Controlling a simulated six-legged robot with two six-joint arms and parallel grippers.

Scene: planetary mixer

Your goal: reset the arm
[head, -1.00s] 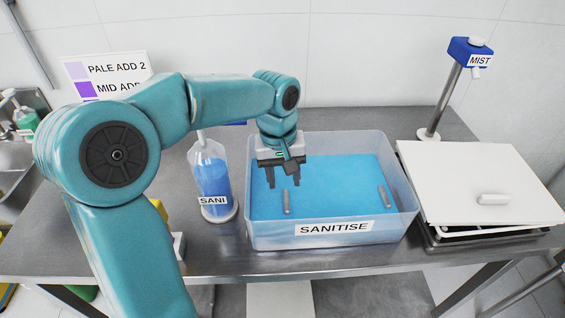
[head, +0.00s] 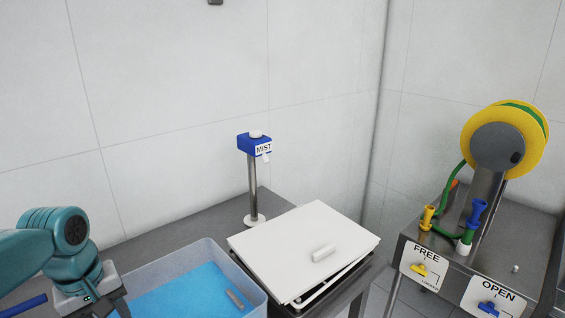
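My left arm comes in from the left edge. Its gripper (head: 108,305) is at the lower left, over the left part of the sanitise tub (head: 259,292), and the frame's bottom edge cuts it off. Whether its fingers are open or shut does not show. The tub holds blue liquid, and a small grey bar (head: 235,299) stands out at its right side. My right gripper is not in view.
A white lid (head: 300,245) with a pale handle lies askew on a tray right of the tub. A MIST post (head: 253,185) stands behind. At right, a steel stand (head: 450,275) carries a yellow hose reel (head: 540,125) and FREE and OPEN valves.

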